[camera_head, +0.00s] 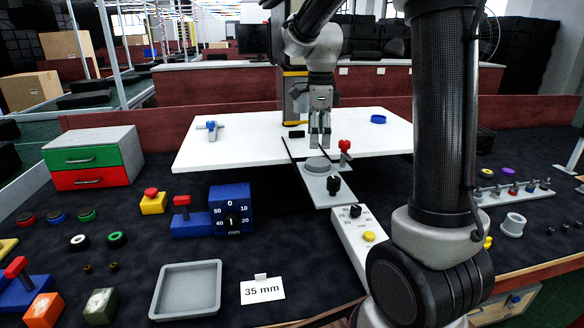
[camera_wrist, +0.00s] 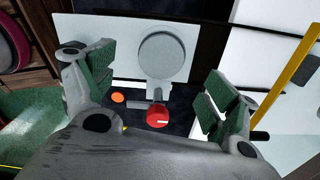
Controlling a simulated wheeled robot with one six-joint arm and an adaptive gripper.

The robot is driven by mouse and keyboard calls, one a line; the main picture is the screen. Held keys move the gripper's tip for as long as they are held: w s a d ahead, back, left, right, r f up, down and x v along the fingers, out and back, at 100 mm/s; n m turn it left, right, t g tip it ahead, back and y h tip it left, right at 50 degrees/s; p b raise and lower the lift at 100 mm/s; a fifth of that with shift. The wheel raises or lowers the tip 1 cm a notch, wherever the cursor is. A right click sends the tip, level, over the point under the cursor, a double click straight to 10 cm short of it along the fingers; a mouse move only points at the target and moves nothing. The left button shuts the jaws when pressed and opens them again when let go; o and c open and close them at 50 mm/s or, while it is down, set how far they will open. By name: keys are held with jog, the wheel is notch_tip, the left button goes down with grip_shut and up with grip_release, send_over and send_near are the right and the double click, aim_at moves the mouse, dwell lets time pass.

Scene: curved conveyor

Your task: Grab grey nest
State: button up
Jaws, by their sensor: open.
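A grey round piece with a short stem, which looks like the grey nest (camera_head: 318,165), sits on a light grey plate (camera_head: 330,190) at the middle of the station. In the wrist view the nest (camera_wrist: 161,57) lies flat, ahead of and between my finger pads. A red knob (camera_head: 345,146) stands at the right of the nest; in the wrist view the knob (camera_wrist: 157,116) is nearer my palm.
A white table (camera_head: 240,147) lies behind, with a blue ring (camera_head: 378,119) on it. A blue gauge block (camera_head: 231,210), a grey tray (camera_head: 187,290) and a "35 mm" card (camera_head: 262,290) are left.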

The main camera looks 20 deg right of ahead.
aim_at(317, 161)
jog(key=f, duration=0.7)
jog(key=shift+w+f, duration=0.15)
jog(key=shift+w, duration=0.05)
jog(key=c, duration=1.1)
